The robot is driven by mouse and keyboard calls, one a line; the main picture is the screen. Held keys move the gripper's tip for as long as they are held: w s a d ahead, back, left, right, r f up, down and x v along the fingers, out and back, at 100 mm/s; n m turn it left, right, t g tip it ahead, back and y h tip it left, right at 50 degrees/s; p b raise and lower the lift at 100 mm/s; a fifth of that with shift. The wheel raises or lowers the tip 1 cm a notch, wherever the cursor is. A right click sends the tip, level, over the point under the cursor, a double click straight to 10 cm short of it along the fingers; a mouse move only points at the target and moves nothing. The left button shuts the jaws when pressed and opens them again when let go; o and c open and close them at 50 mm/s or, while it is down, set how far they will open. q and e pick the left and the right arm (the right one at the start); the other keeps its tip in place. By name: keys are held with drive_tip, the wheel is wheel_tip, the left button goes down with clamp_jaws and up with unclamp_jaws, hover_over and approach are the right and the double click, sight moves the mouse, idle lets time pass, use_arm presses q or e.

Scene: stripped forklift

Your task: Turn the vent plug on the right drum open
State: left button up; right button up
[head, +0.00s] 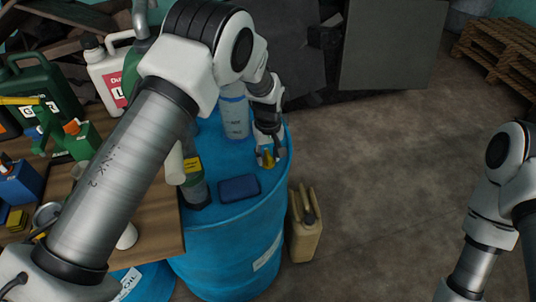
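The right drum (222,250) is a large blue drum standing upright beside the wooden bench. A small yellow vent plug (267,161) is on its top, near the right rim. My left gripper (267,156) points down at the plug, with its fingers close around or beside it. The fingers partly hide the plug, and I cannot tell whether they touch it. My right arm shows at the right edge, apart from the drum; its gripper is out of view.
A dark blue box (239,188), a clear bottle (234,118) and a dark bottle (195,188) stand on the drum top. The wooden bench (155,232) holds several containers.

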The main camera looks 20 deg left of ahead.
sight(268, 154)
use_arm(q)
wheel_tip(268, 154, up, 12)
idle(0.4)
idle(0.3)
